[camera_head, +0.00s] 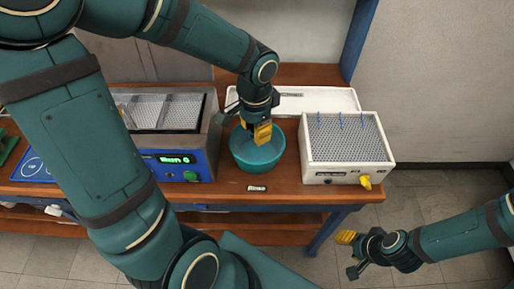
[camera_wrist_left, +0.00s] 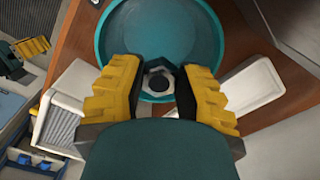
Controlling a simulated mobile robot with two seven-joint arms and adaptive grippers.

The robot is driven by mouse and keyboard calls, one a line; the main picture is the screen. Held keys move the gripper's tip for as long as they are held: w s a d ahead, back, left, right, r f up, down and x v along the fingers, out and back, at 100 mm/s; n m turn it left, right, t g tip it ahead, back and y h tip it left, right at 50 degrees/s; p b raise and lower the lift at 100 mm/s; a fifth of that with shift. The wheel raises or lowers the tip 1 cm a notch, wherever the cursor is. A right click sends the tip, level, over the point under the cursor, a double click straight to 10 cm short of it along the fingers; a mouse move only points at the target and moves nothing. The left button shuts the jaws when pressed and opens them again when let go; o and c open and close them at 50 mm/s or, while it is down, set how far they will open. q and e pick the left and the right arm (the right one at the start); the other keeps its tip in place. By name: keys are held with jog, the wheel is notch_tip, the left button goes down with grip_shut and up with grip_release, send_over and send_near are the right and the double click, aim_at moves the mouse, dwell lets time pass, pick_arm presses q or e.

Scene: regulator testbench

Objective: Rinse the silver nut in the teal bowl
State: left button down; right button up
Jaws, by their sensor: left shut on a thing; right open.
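The teal bowl (camera_head: 257,158) stands on the wooden bench in the head view, between a blue machine and a white unit. It also shows in the left wrist view (camera_wrist_left: 209,36). My left gripper (camera_head: 262,131) reaches down over the bowl from above. In the left wrist view, its yellow fingers are shut on the silver nut (camera_wrist_left: 158,82), which sits between the fingertips against the bowl behind. In the head view the nut is hidden. Whether the nut touches the bowl's contents I cannot tell. My right gripper (camera_head: 352,254) is open and empty, off the bench at the lower right.
A blue machine with a green display (camera_head: 175,160) stands left of the bowl. A white unit with a perforated top and yellow knob (camera_head: 346,145) stands close on the right. A white tray (camera_head: 325,100) lies behind the bowl. A small label (camera_head: 257,188) is at the bench's front edge.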

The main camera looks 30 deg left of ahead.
pick_arm(q)
jog(key=shift+r, duration=0.15)
notch_tip(320, 180, up, 4)
jog(key=p, duration=0.3)
jog(key=shift+f, duration=0.25)
dwell(0.3)
